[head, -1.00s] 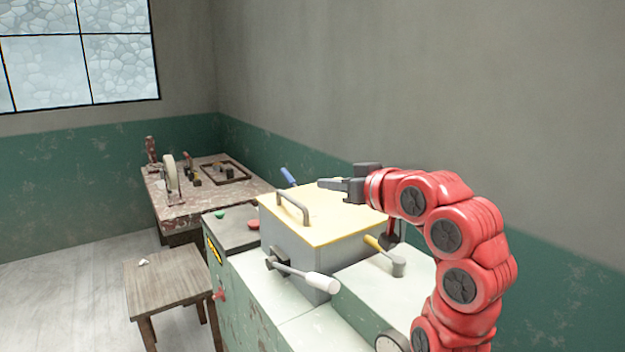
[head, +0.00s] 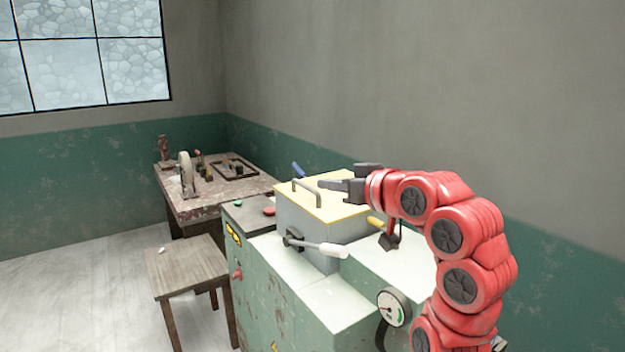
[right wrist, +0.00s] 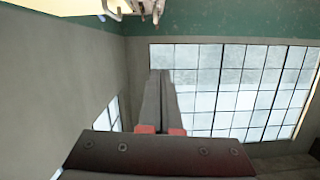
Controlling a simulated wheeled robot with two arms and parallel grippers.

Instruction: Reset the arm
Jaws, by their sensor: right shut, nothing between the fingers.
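My right arm (head: 462,235) is red and comes up from the lower right in the head view, curving over to the left. Its dark gripper (head: 328,186) points left, in front of or above the yellow-topped lid of a grey box; the exact gap cannot be told. In the right wrist view the two fingers (right wrist: 160,90) lie together, shut and empty, against the wall and windows. My left gripper is not in view.
The grey box (head: 303,234) with a handle and white-tipped lever (head: 320,248) sits on a pale green machine (head: 285,290) with a gauge (head: 392,309). A wooden stool (head: 188,268) stands left of it. A worktable (head: 200,208) with tools stands behind. Floor at left is clear.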

